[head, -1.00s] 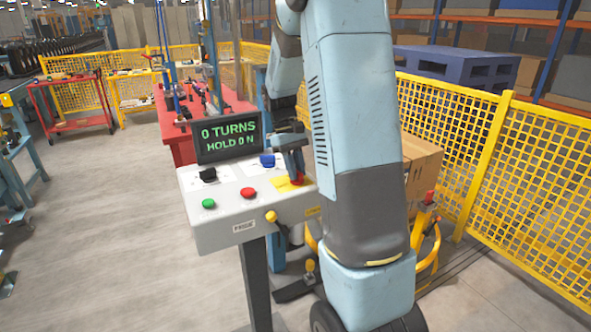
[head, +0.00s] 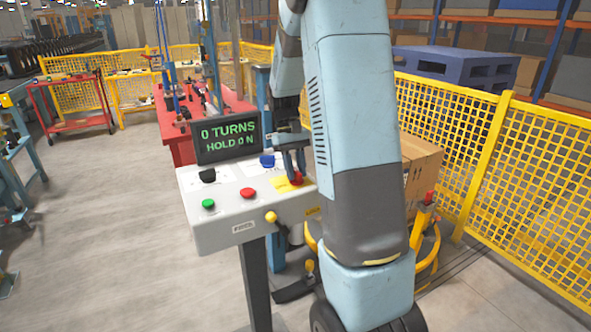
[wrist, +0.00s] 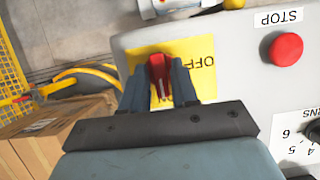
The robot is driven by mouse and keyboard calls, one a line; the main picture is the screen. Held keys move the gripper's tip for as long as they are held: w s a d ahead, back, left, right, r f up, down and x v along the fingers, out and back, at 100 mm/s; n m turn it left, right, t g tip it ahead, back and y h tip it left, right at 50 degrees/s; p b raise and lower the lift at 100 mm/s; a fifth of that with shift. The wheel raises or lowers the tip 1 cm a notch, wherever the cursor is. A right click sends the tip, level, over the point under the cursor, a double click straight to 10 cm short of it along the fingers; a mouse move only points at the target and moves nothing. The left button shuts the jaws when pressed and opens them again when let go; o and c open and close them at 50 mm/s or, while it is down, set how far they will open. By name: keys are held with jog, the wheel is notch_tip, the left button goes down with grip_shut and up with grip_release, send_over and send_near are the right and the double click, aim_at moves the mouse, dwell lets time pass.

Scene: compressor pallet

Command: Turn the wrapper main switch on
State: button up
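The wrapper main switch is a red handle (wrist: 159,72) on a yellow plate (wrist: 204,50), where part of the word OFF shows in the wrist view. In the head view the red handle (head: 297,180) sits at the right end of the grey control panel (head: 240,228). My gripper (wrist: 160,82) is over the switch, with one finger on each side of the handle. The fingers look close against it, and the handle fills most of the gap. The fingers hide the lower part of the plate. The display (head: 229,137) reads 0 TURNS, HOLD 0 N.
The panel carries a green button (head: 208,203), a red stop button (wrist: 286,49), a black knob (head: 207,175), a blue knob (head: 267,160) and a yellow knob (head: 271,216). A cardboard box (head: 421,170) stands behind my arm. Yellow mesh fencing (head: 480,130) runs along the right.

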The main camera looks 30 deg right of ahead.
jog(key=shift+o, duration=1)
jog(key=shift+r, duration=0.15)
jog(key=v, duration=1.3)
jog(key=shift+w+r, duration=0.15)
jog(key=shift+w, duration=0.05)
jog(key=s+a+r+t, duration=0.3)
jog(key=s+a, duration=0.1)
jog(key=s, duration=0.3)
jog(key=s+a+r+t, duration=0.2)
jog(key=s+a+r, duration=0.15)
jog(key=s, duration=0.35)
jog(key=s+a+f+t, duration=0.2)
jog(key=s, duration=0.4)
jog(key=s+a+f+t, duration=0.2)
jog(key=s+a+t, duration=0.1)
jog(key=s, duration=0.4)
jog(key=shift+s, duration=0.2)
